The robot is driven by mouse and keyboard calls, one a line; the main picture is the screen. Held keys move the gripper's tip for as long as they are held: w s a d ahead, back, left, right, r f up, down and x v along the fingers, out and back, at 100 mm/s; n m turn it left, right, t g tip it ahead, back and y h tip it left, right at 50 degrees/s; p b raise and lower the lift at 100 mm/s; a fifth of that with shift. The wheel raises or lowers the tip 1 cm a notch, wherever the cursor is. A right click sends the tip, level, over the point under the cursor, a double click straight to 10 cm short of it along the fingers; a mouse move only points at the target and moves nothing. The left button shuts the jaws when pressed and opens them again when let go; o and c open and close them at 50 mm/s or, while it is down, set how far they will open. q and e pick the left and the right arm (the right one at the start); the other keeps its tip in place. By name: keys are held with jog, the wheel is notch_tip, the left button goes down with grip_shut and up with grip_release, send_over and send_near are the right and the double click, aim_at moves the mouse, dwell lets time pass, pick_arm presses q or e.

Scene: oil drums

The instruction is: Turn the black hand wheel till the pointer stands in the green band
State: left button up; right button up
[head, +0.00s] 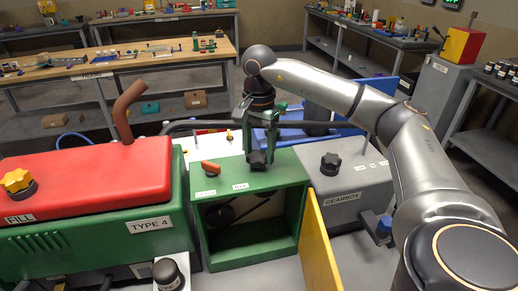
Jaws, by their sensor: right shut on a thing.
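My right gripper (257,158) points down at the top of the green open-fronted box (277,205). It is shut on a small black part there, mostly hidden by the fingers. I cannot tell for sure whether this part is the black hand wheel. Inside the box a dark round wheel or pulley (220,215) shows in shadow. No pointer or green band can be made out. My left gripper is not in view.
A red and green machine (95,185) is at the left, a grey gearbox (352,185) with a black knob (330,163) at the right.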

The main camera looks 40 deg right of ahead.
jog(key=c, duration=0.5)
jog(key=shift+c, duration=0.2)
jog(key=shift+m, duration=0.3)
jog(key=m, duration=0.3)
jog(key=shift+s+m, duration=0.1)
jog(key=shift+m, duration=0.3)
jog(key=m, duration=0.4)
jog(key=shift+s+m, duration=0.1)
jog(key=shift+m, duration=0.2)
jog(key=m, duration=0.8)
jog(key=shift+s+a+m, duration=0.1)
jog(key=shift+a+m, duration=0.05)
jog(key=shift+m, duration=0.15)
